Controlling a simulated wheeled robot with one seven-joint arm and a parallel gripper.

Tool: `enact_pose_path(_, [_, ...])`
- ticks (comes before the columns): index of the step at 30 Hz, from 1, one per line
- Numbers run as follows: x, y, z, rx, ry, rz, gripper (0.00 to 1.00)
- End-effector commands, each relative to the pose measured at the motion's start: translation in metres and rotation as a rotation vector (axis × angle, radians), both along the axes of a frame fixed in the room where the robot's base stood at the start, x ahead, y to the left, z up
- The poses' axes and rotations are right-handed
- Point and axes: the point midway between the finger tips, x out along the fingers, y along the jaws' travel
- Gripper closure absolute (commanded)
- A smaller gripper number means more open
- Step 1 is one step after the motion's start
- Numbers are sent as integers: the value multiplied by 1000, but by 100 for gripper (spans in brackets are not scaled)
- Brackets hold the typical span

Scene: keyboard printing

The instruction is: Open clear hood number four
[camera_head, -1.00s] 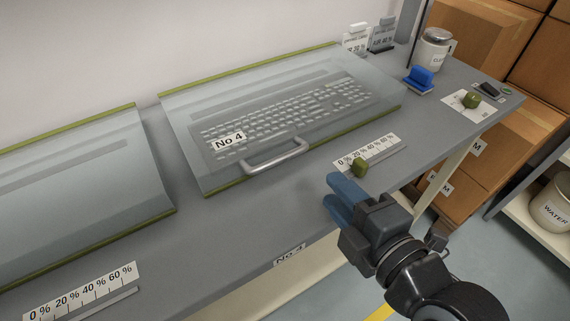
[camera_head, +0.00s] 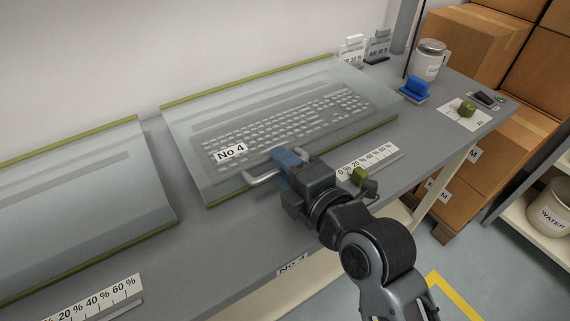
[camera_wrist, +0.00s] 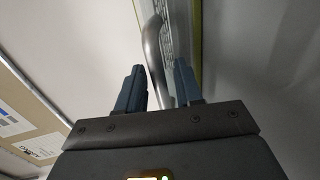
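Clear hood number four (camera_head: 180,125) lies closed over a keyboard (camera_head: 290,120), with a "No 4" label (camera_head: 230,152) on it. Its grey bar handle (camera_head: 262,178) is at the front edge. My gripper (camera_head: 284,158), with blue fingers, is at the right part of the handle. In the wrist view the handle (camera_wrist: 153,45) runs between the two spread fingers of my gripper (camera_wrist: 160,85), with gaps visible beside it. The fingers are open, not closed on the bar. My gripper hides the right end of the handle in the head view.
A second clear hood (camera_head: 80,200) lies closed at left. A percent scale (camera_head: 375,160) with a green knob (camera_head: 359,175) is just right of my gripper. A blue-handled tool (camera_head: 415,88) and a jar (camera_head: 430,60) stand farther right. Cardboard boxes (camera_head: 470,45) are beyond the bench.

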Motion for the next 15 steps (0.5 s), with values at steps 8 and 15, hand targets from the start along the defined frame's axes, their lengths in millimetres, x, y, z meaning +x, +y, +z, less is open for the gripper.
enact_pose_path(8, [0,0,0,0,0,0,72])
enact_pose_path(15, [0,0,0,-1,1,0,95])
